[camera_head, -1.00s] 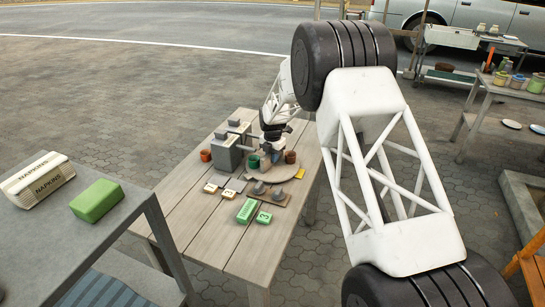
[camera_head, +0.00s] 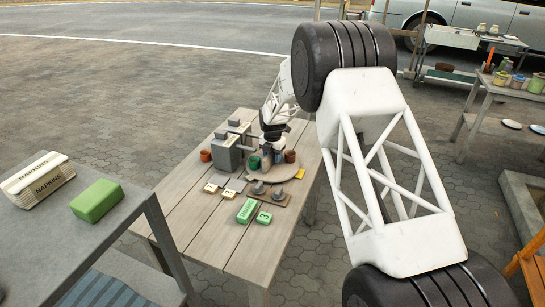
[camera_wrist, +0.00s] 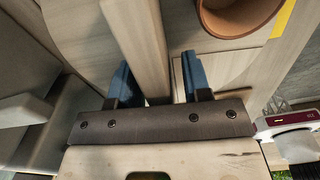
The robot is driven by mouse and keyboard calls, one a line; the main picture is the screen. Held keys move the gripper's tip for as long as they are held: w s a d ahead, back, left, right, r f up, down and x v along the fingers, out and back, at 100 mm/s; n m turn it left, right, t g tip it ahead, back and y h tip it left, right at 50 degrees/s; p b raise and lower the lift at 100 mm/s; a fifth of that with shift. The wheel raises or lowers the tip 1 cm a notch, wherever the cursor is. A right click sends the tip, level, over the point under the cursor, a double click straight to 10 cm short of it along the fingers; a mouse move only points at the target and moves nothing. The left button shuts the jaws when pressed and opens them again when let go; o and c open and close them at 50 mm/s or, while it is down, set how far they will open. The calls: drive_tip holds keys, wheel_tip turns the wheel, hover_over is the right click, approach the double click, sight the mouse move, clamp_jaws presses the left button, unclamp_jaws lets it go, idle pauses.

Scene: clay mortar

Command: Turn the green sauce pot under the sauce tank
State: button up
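The green sauce pot (camera_head: 254,163) stands on the left part of a round wooden board (camera_head: 262,177) on the table. A brown pot (camera_head: 290,156) stands on the right part, and its rim shows at the top of the wrist view (camera_wrist: 238,14). Grey sauce tanks (camera_head: 226,155) stand to the left of the board. My gripper (camera_head: 272,158) is low over the board between the green and brown pots. In the wrist view its blue fingers (camera_wrist: 158,78) are apart, one on each side of an upright wooden bar (camera_wrist: 142,45). A gap shows on the bar's right. The green pot is not visible there.
A red-orange pot (camera_head: 206,155) stands left of the tanks. Small grey cones on a board (camera_head: 270,194), green blocks (camera_head: 246,211), small tags (camera_head: 229,194) and a yellow piece (camera_head: 300,174) lie nearer the front. The table's front planks are clear.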

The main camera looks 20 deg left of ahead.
drive_tip(key=shift+r, duration=0.1)
drive_tip(key=shift+r, duration=3.8)
drive_tip(key=shift+r, duration=0.1)
